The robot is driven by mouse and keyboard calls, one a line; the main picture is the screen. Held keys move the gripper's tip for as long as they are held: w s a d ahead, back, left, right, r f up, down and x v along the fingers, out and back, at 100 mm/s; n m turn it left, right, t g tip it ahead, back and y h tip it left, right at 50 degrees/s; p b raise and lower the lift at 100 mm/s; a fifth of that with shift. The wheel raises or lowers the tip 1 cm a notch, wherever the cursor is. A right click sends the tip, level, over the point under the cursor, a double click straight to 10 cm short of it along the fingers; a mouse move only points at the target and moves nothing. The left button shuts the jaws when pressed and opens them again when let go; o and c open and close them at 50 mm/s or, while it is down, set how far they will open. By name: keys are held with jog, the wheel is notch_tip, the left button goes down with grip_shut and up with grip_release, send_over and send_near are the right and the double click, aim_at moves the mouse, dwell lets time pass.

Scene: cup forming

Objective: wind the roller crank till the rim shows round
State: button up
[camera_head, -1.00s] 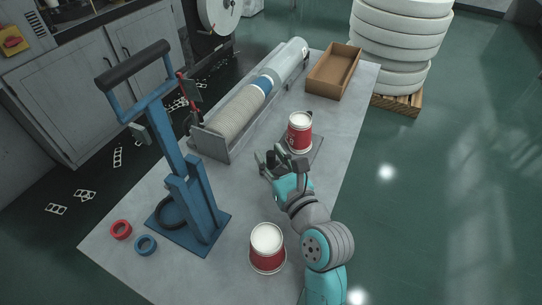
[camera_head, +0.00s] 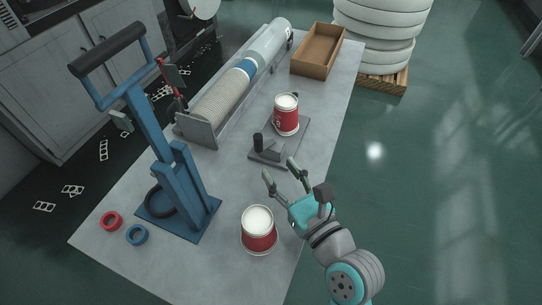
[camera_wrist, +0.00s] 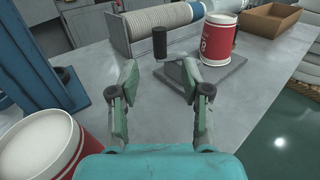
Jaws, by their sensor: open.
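The roller crank's dark upright knob (camera_head: 258,142) stands at the left end of a grey base plate (camera_head: 300,130) on the table. It shows beyond my fingertips in the wrist view (camera_wrist: 160,42). A red and white cup (camera_head: 286,116) stands upright at the plate's far side; it also shows in the wrist view (camera_wrist: 216,40). Its white top looks even, but the rim is too small to judge as round. My gripper (camera_head: 280,171) is open and empty, on the near side of the crank and apart from it. Its spread fingers show in the wrist view (camera_wrist: 158,80).
A second red and white cup (camera_head: 259,232) stands close to the left of my gripper. A blue lever press (camera_head: 180,190) stands at left, with red (camera_head: 111,221) and blue (camera_head: 136,235) rings. A long rack of stacked cups (camera_head: 225,100) and a brown box (camera_head: 317,50) are behind.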

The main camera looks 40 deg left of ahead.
jog(key=shift+v, duration=0.85)
jog(key=c, duration=0.5)
jog(key=shift+r+n, duration=0.2)
jog(key=shift+n, duration=0.3)
grip_shut()
jog(key=r+n, duration=0.1)
jog(key=n, duration=0.3)
jog(key=n+g+h, duration=0.1)
jog(key=n+h, duration=0.2)
jog(key=n, duration=1)
send_near(260, 145)
jog(key=x, duration=0.5)
jog(key=shift+w+a+f, duration=0.2)
jog(key=shift+w+a, duration=0.25)
jog(key=shift+a, duration=0.3)
